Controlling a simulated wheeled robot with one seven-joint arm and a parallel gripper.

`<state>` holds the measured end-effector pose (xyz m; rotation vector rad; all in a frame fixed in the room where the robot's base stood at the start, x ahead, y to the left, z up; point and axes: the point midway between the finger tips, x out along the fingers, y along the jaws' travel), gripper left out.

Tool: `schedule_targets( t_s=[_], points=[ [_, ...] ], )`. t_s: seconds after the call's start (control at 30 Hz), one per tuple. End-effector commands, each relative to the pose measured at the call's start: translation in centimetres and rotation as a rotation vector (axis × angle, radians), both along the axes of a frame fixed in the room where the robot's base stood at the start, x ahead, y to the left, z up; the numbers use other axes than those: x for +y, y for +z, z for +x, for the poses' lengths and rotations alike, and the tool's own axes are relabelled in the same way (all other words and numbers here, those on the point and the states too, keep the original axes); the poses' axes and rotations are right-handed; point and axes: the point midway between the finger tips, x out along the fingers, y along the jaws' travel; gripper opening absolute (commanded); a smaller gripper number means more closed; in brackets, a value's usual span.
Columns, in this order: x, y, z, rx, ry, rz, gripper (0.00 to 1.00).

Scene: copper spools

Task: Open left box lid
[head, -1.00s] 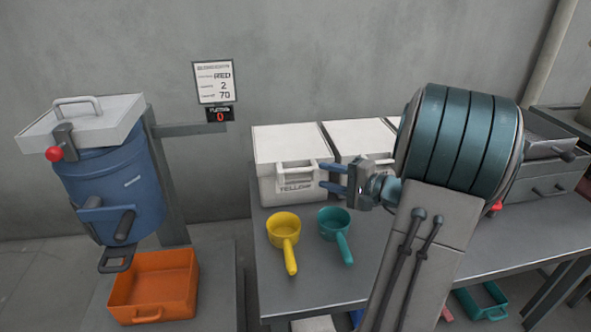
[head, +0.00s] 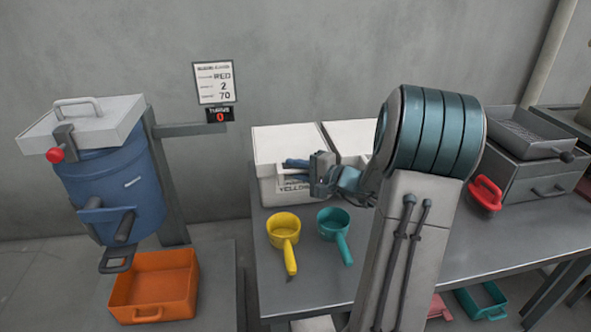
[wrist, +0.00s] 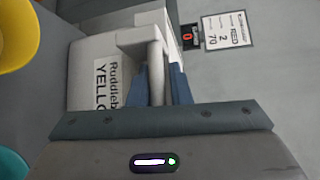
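The left box (head: 268,187) is white, marked YELLOW, and stands at the back left of the table. Its lid (head: 283,143) lies shut on top. In the wrist view the box's label (wrist: 112,82) is partly cut off by my gripper. My gripper (head: 290,171) is at the box's front handle. In the wrist view its blue fingers (wrist: 160,84) lie on either side of the pale handle bar (wrist: 156,62). The fingers are close to the bar, but I cannot tell whether they press on it. In the head view my gripper hides most of the handle.
A second white box (head: 350,136) stands just right, partly behind my arm. A yellow scoop (head: 283,232) and a teal scoop (head: 334,226) lie in front of the boxes. A blue hopper (head: 112,190) stands left, above an orange tray (head: 150,289).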

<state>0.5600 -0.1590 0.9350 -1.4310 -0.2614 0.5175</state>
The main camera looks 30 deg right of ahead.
Motion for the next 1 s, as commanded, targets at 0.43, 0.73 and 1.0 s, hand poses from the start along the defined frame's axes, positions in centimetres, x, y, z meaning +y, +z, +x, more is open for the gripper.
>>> schedule_targets(
  t_s=[0.43, 0.73, 1.0],
  points=[
    [0.3, 0.7, -0.1, 0.036, 0.005, 0.005, 0.00],
    [0.6, 4.6, 0.3, 0.157, 0.013, 0.037, 0.00],
    [0.9, 8.8, 1.4, 0.322, 0.023, 0.082, 0.00]
  ],
)
